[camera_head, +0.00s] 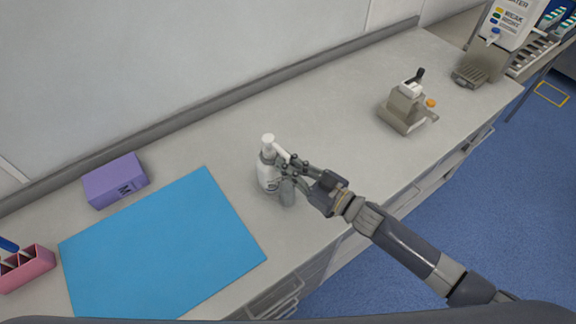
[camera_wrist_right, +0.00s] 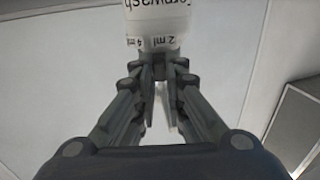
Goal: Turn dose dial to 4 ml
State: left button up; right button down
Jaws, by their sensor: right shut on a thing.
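A white pump bottle (camera_head: 267,178) stands upright on the counter in the middle of the head view, with a white pump head (camera_head: 268,139) on top. In the right wrist view the bottle (camera_wrist_right: 155,12) is upside down at the top. Its lower part carries the marks "2 ml" and "4 ml" on a white dose dial (camera_wrist_right: 158,44). The fingers partly hide the spout in the wrist view. I cannot tell which mark the dial is set to. My left gripper is not in view.
A blue mat (camera_head: 160,245) lies left of the bottle, with a purple box (camera_head: 115,181) behind it and a pink holder (camera_head: 27,268) at the far left. A beige device (camera_head: 403,107) stands to the right. The counter behind the bottle is clear.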

jog(key=w+n+g+y+b, duration=0.1)
jog(key=n+g+b, duration=0.1)
jog(key=w+d+n+g+y+b, duration=0.1)
jog(key=n+g+b, duration=0.1)
jog(key=g+b, duration=0.1)
jog(key=w+n+g+y+b, duration=0.1)
jog(key=g+y+b, duration=0.1)
jog(key=g+b, duration=0.1)
jog(key=shift+w+d+f+n, duration=0.1)
jog(key=shift+d+f+n, duration=0.15)
jog(key=shift+n, duration=0.15)
jog(key=shift+w+r+n+g+b, duration=0.15)
jog(key=shift+n+g+b, duration=0.2)
jog(key=shift+g+b, duration=0.25)
jog(key=shift+w+r+n+g+b, duration=0.1)
jog(key=shift+n+g+b, duration=0.25)
jog(key=shift+g+b, duration=0.25)
jog(key=c, duration=1.6)
grip_release()
jog(key=shift+c, duration=0.2)
jog(key=s+d, duration=0.1)
jog(key=d, duration=1.1)
